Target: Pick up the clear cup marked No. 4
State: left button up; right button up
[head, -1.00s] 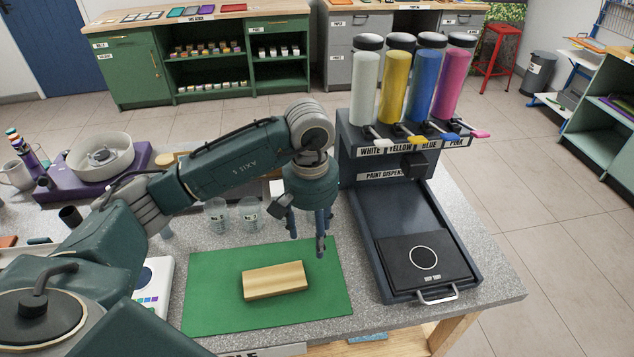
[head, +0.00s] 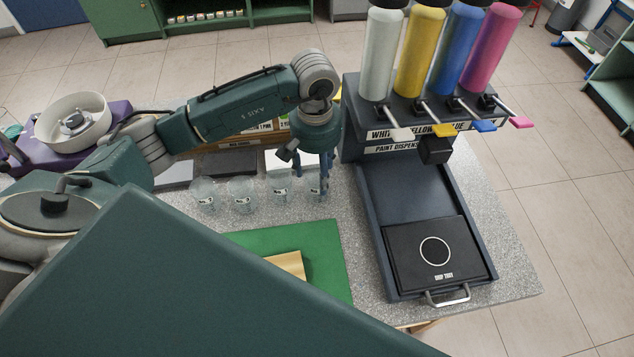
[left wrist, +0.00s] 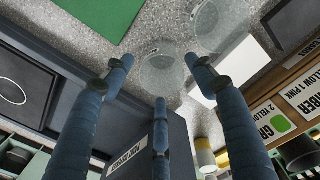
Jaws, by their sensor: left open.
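Several clear cups stand in a row on the grey speckled counter in the head view. The rightmost clear cup (head: 314,187) is partly hidden by the fingers of my left gripper (head: 312,178); its label is too small to read. In the left wrist view my left gripper (left wrist: 160,68) is open, its fingers spread around the near side of a clear cup (left wrist: 163,75). I cannot tell whether they touch it. A second cup (left wrist: 213,25) stands beside it. My right gripper is not in view.
The paint dispenser (head: 372,150) with its bottles and black drip tray (head: 436,250) stands close on the right. A green mat (head: 325,255) with a wooden block (head: 290,266) lies in front. A wooden crate (head: 262,138) and a white item (left wrist: 222,68) are near the cups.

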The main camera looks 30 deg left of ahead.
pick_arm(q)
jog(key=p, duration=0.3)
send_over(317, 184)
jog(key=s+d, duration=0.1)
jog(key=s, duration=0.2)
jog(key=f, duration=0.4)
jog(key=shift+w+d+f, duration=0.2)
jog(key=shift+f, duration=0.5)
jog(key=c, duration=0.9)
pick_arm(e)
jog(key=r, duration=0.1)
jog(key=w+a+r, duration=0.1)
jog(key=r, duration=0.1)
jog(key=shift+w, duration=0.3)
